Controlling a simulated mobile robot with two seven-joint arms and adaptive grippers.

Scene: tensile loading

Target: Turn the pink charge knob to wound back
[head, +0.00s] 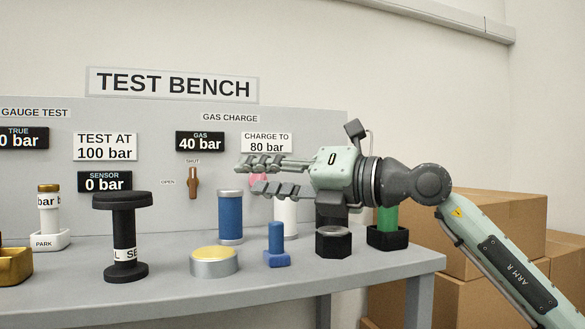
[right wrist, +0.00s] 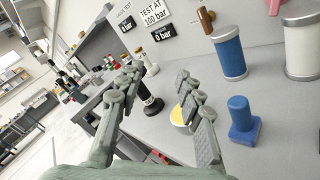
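The pink charge knob (head: 259,180) is on the grey panel below the "CHARGE TO 80 bar" sign (head: 266,142). In the head view it is partly hidden behind the fingers of my right gripper (head: 247,176). In the right wrist view a bit of pink, the knob (right wrist: 274,5), shows at the top edge. My right gripper is open and empty, its fingers pointing left in front of the panel; the right wrist view also shows them apart (right wrist: 157,75). I cannot tell whether they touch the knob. The gas display (head: 200,142) reads 40 bar. My left gripper is not in view.
A brown lever (head: 193,183) stands upright below "SHUT". Below the gripper on the bench (head: 340,268) are a blue cylinder (head: 230,216), a white cylinder (head: 286,216), a blue plunger-shaped piece (head: 276,247), a yellow-topped disc (head: 214,262) and a black hexagonal piece (head: 333,243). Cardboard boxes (head: 500,220) stand right.

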